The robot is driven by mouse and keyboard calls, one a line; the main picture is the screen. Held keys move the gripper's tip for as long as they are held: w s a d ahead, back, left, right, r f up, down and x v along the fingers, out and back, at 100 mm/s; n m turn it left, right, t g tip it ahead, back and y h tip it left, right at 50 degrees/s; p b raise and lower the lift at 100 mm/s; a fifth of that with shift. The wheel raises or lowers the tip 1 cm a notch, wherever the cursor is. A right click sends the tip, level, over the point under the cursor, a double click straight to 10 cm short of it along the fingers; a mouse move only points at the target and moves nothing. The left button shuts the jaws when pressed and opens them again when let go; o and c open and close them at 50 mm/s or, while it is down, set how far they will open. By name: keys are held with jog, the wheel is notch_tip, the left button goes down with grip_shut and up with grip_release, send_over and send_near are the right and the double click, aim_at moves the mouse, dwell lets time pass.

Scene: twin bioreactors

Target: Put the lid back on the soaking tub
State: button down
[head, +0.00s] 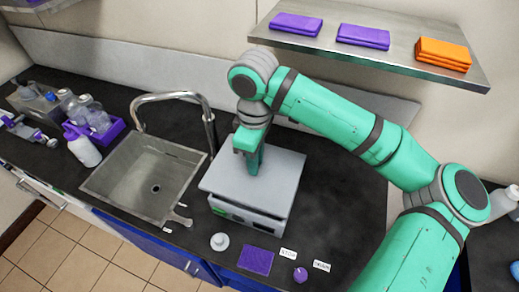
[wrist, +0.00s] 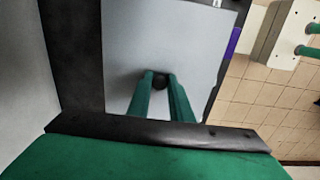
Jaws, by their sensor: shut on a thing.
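The soaking tub (head: 243,219) is a light grey box on the dark counter, right of the sink. Its flat grey lid (head: 285,178) lies over its top and hides the inside. My gripper (head: 250,171) is over the lid, pointing down. In the wrist view my gripper (wrist: 159,80) is shut on the small dark knob (wrist: 160,82) in the lid (wrist: 170,40). The lid covers most of the tub in the head view. I cannot tell whether it rests fully on the rim or hangs just above it.
A sink (head: 140,185) with a curved faucet (head: 180,97) is left of the tub. A purple caddy (head: 110,135) with bottles stands farther left. In front lie a purple mat (head: 256,261), a white knobbed piece (head: 219,241) and a purple one (head: 300,274). A shelf (head: 395,57) hangs above.

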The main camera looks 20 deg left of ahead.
jog(key=shift+f, duration=2.55)
jog(key=shift+d, duration=0.25)
jog(key=shift+f, duration=0.3)
dwell(0.5)
jog(key=shift+s+a, duration=0.1)
jog(key=shift+f, duration=0.25)
dwell(1.0)
dwell(0.5)
